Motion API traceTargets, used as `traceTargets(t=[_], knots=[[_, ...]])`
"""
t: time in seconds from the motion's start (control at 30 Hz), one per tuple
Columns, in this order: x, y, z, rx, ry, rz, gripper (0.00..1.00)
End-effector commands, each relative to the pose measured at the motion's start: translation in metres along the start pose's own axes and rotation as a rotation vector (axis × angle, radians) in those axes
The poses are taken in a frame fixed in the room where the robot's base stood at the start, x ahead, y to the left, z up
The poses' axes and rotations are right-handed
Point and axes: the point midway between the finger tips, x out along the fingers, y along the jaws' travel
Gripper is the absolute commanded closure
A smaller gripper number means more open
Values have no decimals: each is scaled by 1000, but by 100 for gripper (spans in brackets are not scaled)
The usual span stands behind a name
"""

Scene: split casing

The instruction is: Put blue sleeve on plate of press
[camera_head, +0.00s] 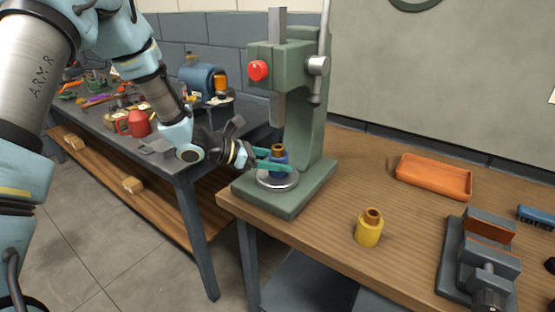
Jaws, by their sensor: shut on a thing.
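The green press (307,110) stands at the left end of the wooden bench, with its ram above a round metal plate (278,182). The blue sleeve (279,170) is upright at the plate, with a brown top showing above it. My gripper (276,160) reaches in from the left, its teal fingers shut on the blue sleeve. The fingers hide part of the sleeve. I cannot tell whether the sleeve's base touches the plate or is just above it.
A yellow sleeve (369,228) with a brown top stands on the bench right of the press. An orange tray (434,177) and a grey vise (480,262) are further right. A dark table (160,150) with a red mug (137,124) and several tools is at left. Bench wood between is clear.

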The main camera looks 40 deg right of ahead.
Motion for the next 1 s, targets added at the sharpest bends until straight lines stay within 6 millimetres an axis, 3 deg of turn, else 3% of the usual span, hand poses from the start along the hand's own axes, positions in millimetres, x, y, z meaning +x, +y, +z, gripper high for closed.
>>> traceTargets(t=[0.27,0.3,0.53,0.87,1.0], knots=[[2,0,-2,1,-4,0,100],[1,0,-3,0,0,0,30],[1,0,-3,0,0,0,4],[0,0,1,0,0,-1,3],[-17,1,-2,1,0,3,3]])
